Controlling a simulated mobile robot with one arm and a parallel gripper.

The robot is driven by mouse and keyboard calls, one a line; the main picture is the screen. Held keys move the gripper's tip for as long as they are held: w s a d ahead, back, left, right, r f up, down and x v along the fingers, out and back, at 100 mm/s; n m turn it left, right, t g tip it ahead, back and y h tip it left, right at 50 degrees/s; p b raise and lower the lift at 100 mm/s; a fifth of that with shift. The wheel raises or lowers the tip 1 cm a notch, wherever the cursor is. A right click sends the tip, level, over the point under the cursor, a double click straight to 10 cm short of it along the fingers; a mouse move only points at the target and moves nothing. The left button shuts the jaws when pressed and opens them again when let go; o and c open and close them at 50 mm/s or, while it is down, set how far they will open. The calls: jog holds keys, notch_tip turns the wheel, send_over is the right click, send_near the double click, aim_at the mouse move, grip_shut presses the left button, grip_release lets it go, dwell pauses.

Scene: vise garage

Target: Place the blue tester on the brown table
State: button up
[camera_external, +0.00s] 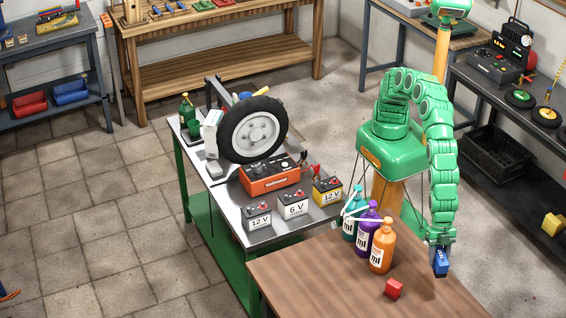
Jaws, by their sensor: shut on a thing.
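The blue tester (441,263) is a small blue block-like device at the right side of the brown table (330,285). My gripper (439,248) points down and is shut on its upper part. The tester hangs over or touches the table's right part; I cannot tell whether its bottom rests on the wood. My gripper hides the top of the tester.
A red block (393,288) and orange (382,246), purple (367,229) and teal (352,213) bottles stand left of the tester. A green-legged metal table (225,195) with batteries and a wheel adjoins behind. The brown table's front is clear.

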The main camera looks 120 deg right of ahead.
aim_at(439, 253)
jog(key=shift+w+a+f, duration=0.3)
jog(key=shift+a+f, duration=0.3)
jog(key=shift+f, duration=0.25)
jog(key=shift+w+a+f, duration=0.35)
jog(key=shift+a+f, duration=0.25)
jog(key=shift+f, duration=0.2)
jog(key=shift+w+a+f, duration=0.3)
jog(key=shift+a+f, duration=0.3)
jog(key=shift+f, duration=1.75)
jog(key=o, duration=1.2)
jog(key=shift+f, duration=0.1)
jog(key=shift+c, duration=0.2)
jog(key=shift+v, duration=6.15)
jog(key=shift+w+a, duration=0.1)
